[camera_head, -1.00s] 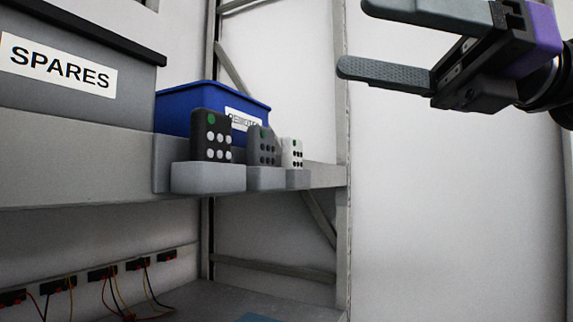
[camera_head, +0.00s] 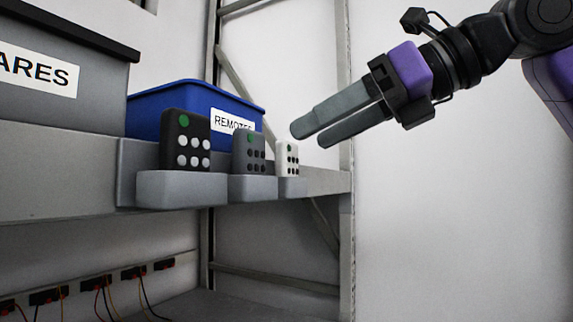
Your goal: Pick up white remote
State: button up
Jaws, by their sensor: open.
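The white remote (camera_head: 288,159) stands upright in the rightmost of three small grey holders on the shelf edge. It has a green button on top and dark buttons below, and its lower part is hidden by the holder (camera_head: 292,187). My gripper (camera_head: 308,135) is just to the right of the white remote and a little above it, pointing left and slightly down. Its two long grey fingers are apart with a narrow-looking gap, and nothing is between them. No contact with the remote shows.
A black remote (camera_head: 185,141) and a dark grey remote (camera_head: 249,152) stand in the holders to the left. A blue bin (camera_head: 165,100) labelled REMOTES is behind them. A grey SPARES bin (camera_head: 95,98) is at left. A rack post (camera_head: 345,230) rises at right. Wires hang below the shelf.

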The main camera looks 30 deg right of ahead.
aim_at(293, 143)
jog(key=shift+p+x, duration=0.55)
jog(key=shift+x, duration=1.7)
jog(key=shift+w+r, duration=0.1)
jog(key=shift+r, duration=0.05)
grip_shut()
jog(key=shift+r, duration=0.15)
